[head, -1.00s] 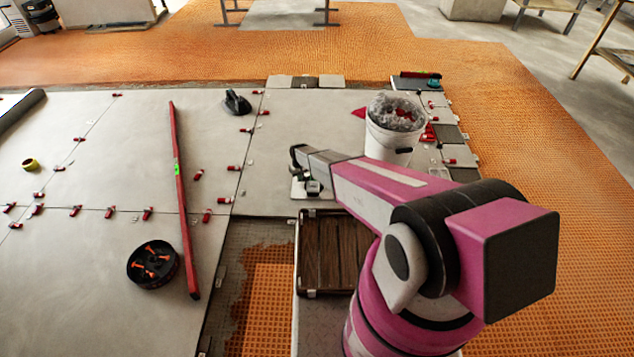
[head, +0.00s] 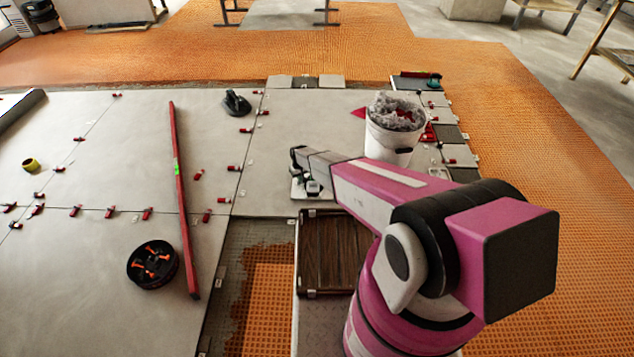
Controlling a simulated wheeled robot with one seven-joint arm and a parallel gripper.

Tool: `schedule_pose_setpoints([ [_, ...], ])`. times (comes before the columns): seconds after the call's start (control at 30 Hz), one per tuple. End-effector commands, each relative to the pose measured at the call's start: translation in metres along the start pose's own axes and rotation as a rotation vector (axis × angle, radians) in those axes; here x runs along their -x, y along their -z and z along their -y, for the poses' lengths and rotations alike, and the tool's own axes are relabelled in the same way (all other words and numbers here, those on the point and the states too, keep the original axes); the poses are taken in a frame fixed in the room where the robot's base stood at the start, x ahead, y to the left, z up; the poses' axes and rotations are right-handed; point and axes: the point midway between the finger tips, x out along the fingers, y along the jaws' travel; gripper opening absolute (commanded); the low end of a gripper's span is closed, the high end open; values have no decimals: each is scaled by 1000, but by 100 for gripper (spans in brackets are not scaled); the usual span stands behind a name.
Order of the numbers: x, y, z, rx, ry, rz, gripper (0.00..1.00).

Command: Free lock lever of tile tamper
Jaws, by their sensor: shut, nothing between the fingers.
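A small device with a pale flat base (head: 300,194) and a dark upper part (head: 313,187) stands on the grey tiles, just beyond the dark wooden box. It appears to be the tile tamper. Its lock lever is too small to make out. My arm reaches over it from the right, and the wrist bends down at its far left end. My gripper (head: 296,171) is small and dark in this view, close above the device's left side. It looks shut and empty. I cannot tell whether it touches the device, which the arm partly hides.
A white bucket (head: 391,140) stands right of the device, behind my arm. The brown wooden box (head: 333,252) is in front. A long red level (head: 179,200), a black round tray (head: 153,264) and several red clips lie on the left tiles. Open tile lies left of the device.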

Motion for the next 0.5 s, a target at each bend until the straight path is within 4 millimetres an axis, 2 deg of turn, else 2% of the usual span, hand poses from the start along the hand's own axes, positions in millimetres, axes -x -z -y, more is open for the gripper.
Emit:
schedule_pose_setpoints([
  [0.5,35,0,0,0,0,-1,0],
])
